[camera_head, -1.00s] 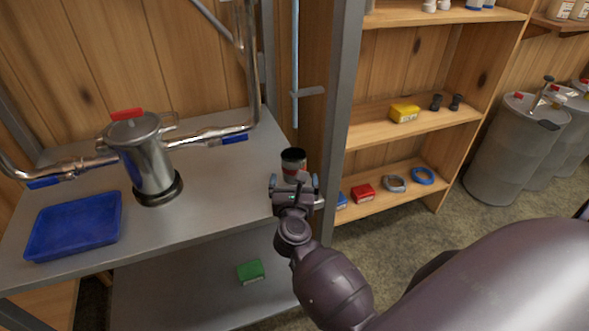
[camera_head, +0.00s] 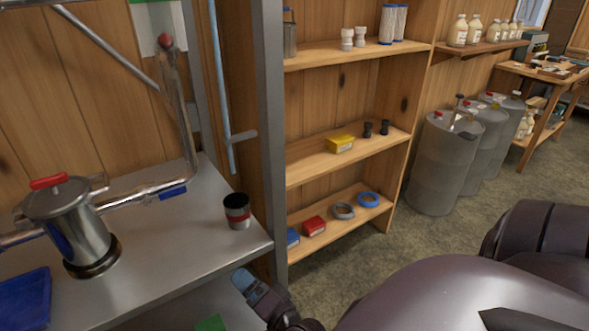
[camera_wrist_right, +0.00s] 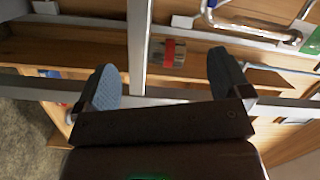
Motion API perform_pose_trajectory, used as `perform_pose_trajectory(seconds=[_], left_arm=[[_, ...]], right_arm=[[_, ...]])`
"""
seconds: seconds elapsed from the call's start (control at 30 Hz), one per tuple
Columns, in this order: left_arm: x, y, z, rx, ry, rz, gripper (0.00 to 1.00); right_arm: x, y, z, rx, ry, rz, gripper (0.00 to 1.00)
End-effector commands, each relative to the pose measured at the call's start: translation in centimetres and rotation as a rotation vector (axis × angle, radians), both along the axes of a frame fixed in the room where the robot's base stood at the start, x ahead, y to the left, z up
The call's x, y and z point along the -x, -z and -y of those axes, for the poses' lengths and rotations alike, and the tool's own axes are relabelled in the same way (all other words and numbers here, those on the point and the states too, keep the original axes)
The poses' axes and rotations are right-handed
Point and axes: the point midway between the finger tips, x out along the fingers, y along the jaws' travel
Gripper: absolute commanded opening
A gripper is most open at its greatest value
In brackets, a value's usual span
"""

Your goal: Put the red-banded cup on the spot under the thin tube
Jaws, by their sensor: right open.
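The dark cup with a red band (camera_head: 238,212) stands upright on the steel table near its right edge. The thin blue-grey tube (camera_head: 222,90) hangs down just above the cup and slightly left of it in the head view; I cannot tell whether the cup is exactly under its end. My right gripper (camera_head: 252,284) is at the table's front right edge, below and apart from the cup, partly cut off by my arm. In the right wrist view my right gripper (camera_wrist_right: 164,88) is open and empty, with the cup (camera_wrist_right: 157,55) beyond its fingers. My left gripper is not in view.
A steel pot with a red handle (camera_head: 82,225) and a blue tray (camera_head: 25,300) are on the table's left. A grey post (camera_head: 271,150) stands close to the cup's right. Wooden shelves (camera_head: 345,165) and grey drums (camera_head: 445,165) are further right.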

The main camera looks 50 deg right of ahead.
Motion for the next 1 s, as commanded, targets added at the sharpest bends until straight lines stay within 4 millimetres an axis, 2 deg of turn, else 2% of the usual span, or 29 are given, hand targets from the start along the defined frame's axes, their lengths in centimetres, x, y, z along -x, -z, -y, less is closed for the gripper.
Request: perform_pose_trajectory(seconds=[0.03, 0.2, 0.3, 0.4, 0.6, 1.0], left_arm=[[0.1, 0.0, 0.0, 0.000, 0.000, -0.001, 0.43], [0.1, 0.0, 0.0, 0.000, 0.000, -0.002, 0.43], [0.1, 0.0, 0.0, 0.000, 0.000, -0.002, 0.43], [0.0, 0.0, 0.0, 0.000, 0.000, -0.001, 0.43], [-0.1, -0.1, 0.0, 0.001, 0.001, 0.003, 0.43], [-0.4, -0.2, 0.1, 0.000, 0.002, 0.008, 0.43]], right_arm=[[1.3, 1.3, -0.2, 0.154, -0.039, -0.062, 0.95], [5.8, 5.8, -0.2, 0.695, -0.193, -0.273, 0.95], [8.3, 7.8, 0.3, 0.957, -0.279, -0.376, 0.95], [10.3, 9.3, 1.0, 1.144, -0.349, -0.453, 0.95], [11.9, 10.3, 1.7, 1.302, -0.407, -0.515, 0.95], [11.9, 10.3, 1.7, 1.304, -0.408, -0.517, 0.95]])
